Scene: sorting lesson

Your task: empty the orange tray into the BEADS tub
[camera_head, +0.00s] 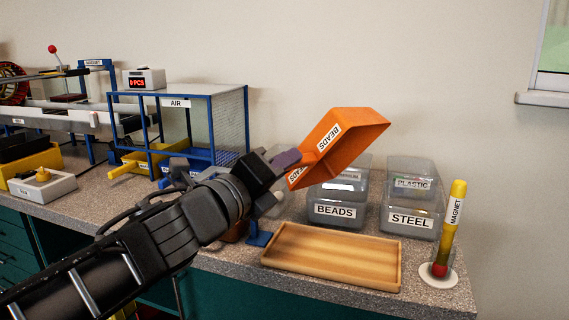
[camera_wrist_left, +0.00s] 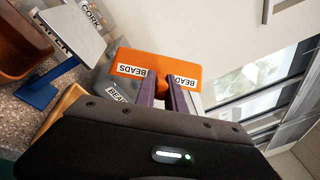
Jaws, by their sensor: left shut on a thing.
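The orange tray (camera_head: 345,137), labelled BEADS, is in the air above the clear tubs, strongly tilted. My left gripper (camera_head: 291,163) is shut on the tray's near left end. The left wrist view shows the purple fingers (camera_wrist_left: 162,90) at the orange tray (camera_wrist_left: 185,62) between its two labels. The clear BEADS tub (camera_head: 336,216) stands on the counter below the tray. Its contents are hard to make out. My right gripper is not in view.
A STEEL tub (camera_head: 409,223) and a PLASTIC tub (camera_head: 412,182) stand right of the BEADS tub. A wooden tray (camera_head: 330,257) lies empty in front. A yellow MAGNET stick (camera_head: 452,222) stands at the right edge. A blue AIR frame (camera_head: 180,100) is at the left.

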